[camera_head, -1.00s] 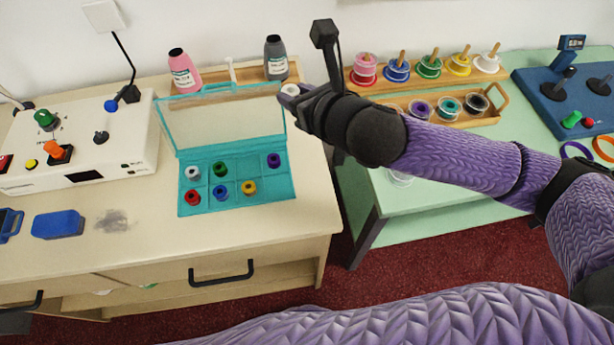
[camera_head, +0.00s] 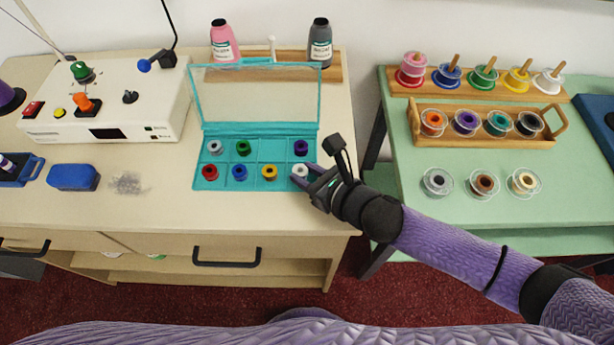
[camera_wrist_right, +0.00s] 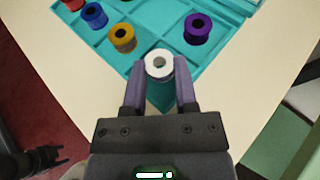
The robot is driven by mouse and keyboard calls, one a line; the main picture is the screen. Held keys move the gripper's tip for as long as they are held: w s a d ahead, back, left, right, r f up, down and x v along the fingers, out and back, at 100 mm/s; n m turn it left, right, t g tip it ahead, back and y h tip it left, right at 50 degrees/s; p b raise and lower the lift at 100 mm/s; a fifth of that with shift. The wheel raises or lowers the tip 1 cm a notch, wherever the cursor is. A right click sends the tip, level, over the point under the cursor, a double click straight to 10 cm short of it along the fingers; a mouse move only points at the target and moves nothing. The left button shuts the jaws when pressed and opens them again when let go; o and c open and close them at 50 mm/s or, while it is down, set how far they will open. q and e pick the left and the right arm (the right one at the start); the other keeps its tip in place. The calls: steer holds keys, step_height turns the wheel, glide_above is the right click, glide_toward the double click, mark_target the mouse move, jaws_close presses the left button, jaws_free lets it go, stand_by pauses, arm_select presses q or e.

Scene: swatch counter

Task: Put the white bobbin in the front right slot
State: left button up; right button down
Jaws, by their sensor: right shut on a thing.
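The white bobbin (camera_head: 299,171) is between the fingertips of my right gripper (camera_head: 309,174), at the front right slot of the teal box (camera_head: 260,128). In the right wrist view the white bobbin (camera_wrist_right: 159,64) stands upright between the two fingers, and my right gripper (camera_wrist_right: 159,82) is shut on it. I cannot tell whether its base touches the slot floor. The purple bobbin (camera_head: 301,147) is in the slot behind; the yellow bobbin (camera_head: 269,172) is to the left. A dark shape at the lower left of the right wrist view seems to be my left gripper (camera_wrist_right: 45,158); its jaws are unclear.
The open lid (camera_head: 260,95) stands behind the slots. Blue, red, green and grey-white bobbins fill other slots. A control box (camera_head: 110,105) stands left. The green table (camera_head: 400,150) at right holds racks and several loose bobbins. Bare counter lies before the box.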

steer(key=shift+f, duration=0.1)
steer(key=c, duration=0.8)
jaws_free()
steer(key=shift+o, duration=0.7)
steer(key=shift+s+d+r+p, duration=0.1)
steer(key=shift+d+r+p, duration=0.05)
steer(key=shift+r+p, duration=0.2)
steer(key=p+v, duration=0.2)
steer(key=v, duration=0.9)
steer(key=shift+s+d+f, duration=0.1)
steer(key=shift+s+d, duration=0.15)
